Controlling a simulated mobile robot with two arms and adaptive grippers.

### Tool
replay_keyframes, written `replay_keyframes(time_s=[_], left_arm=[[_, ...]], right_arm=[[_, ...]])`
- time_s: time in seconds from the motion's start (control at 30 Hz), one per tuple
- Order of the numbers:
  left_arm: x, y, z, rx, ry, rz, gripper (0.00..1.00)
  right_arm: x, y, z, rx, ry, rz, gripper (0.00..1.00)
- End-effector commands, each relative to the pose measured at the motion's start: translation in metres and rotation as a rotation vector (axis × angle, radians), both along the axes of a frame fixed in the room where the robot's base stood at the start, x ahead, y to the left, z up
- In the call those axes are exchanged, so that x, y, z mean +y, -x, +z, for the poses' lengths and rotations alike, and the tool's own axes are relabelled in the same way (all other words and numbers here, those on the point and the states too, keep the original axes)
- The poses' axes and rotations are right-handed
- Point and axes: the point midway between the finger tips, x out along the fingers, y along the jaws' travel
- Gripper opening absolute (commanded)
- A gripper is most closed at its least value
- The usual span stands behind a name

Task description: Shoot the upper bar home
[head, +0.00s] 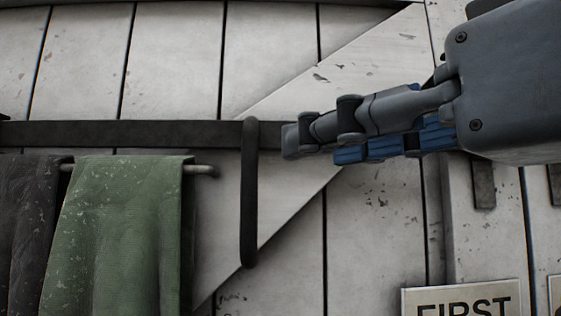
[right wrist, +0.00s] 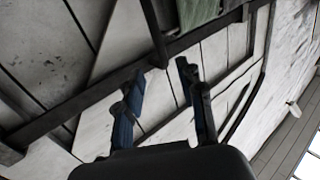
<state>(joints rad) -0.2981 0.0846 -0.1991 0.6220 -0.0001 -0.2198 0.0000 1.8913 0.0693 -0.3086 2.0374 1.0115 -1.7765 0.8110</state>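The upper bar (head: 120,134) is a long dark flat bar running level across white planks in the head view. A dark handle (head: 249,205) hangs straight down from it. My right gripper (head: 300,143) comes in from the right, its fingertips just right of the handle's top and in front of the bar's line. Whether it touches is unclear. In the right wrist view, the bar (right wrist: 85,95) crosses diagonally past the fingertips, and the handle (right wrist: 154,32) meets it between them. The two blue-padded fingers (right wrist: 160,78) are apart with nothing gripped. My left gripper is not in view.
A green cloth (head: 118,235) and a dark cloth (head: 28,225) hang from a peg rail (head: 203,171) left of the handle. A pale diagonal brace (head: 375,55) crosses the planks. Dark brackets (head: 484,185) and a "FIRST" sign (head: 415,299) are at the right, below my gripper.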

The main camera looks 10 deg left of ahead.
Motion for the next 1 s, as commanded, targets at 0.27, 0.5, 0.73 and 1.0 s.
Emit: replay_keyframes(time_s=[0.27,0.5,0.73,1.0], left_arm=[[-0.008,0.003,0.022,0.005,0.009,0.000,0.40],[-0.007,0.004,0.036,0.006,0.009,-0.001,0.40],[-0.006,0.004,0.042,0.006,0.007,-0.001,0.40],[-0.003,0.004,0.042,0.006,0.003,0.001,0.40]], right_arm=[[0.043,-0.037,0.003,0.006,0.003,0.002,0.38],[0.078,-0.066,0.002,0.003,0.001,0.000,0.38],[0.095,-0.081,0.001,0.002,-0.001,0.000,0.38],[0.097,-0.083,0.000,0.001,-0.001,-0.001,0.38]])
